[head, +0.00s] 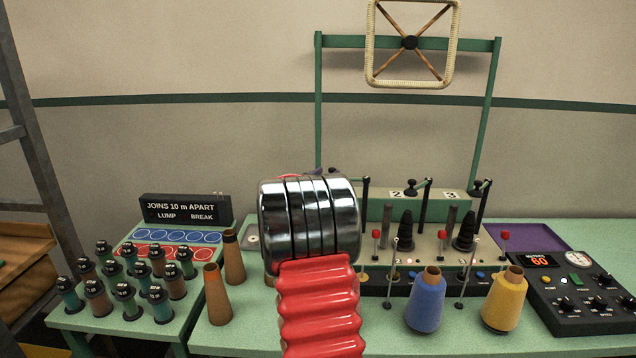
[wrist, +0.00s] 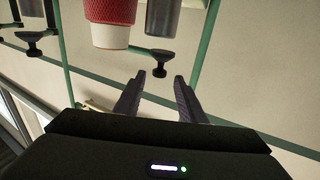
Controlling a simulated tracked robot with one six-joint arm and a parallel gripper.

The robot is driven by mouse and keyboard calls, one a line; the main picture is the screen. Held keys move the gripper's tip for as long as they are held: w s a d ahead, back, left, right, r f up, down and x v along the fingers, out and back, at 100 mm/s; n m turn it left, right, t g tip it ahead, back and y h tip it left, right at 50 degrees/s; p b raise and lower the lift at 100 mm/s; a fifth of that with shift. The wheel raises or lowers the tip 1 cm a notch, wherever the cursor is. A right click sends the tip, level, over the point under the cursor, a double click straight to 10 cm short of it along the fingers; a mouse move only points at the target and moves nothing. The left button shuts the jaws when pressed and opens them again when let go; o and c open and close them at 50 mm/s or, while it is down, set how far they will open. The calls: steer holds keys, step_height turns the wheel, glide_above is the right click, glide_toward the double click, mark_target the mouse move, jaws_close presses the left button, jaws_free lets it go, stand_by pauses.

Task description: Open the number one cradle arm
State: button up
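The number one cradle arm (head: 366,205) shows in the head view as a dark post just right of my arm. Its knob end is hidden there, and its number plate is not visible. In the wrist view, which looks upside down, a black cradle arm ending in a knob (wrist: 160,72) lies just past the fingertips; it appears to be the number one arm. My gripper (wrist: 159,79) is open and empty, its two fingers apart and roughly lined up with that knob. Contact cannot be told. The head view hides my gripper behind my arm.
Cradle arms two (head: 427,200) and three (head: 483,205) stand to the right. A red package with a white end (wrist: 107,15) and a grey cylinder (wrist: 163,18) sit beside the knob. Blue (head: 427,305) and yellow cones (head: 503,305) and a control box (head: 580,295) occupy the bench front.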

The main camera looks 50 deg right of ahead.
steer(key=v, duration=0.5)
steer(key=shift+w, duration=0.1)
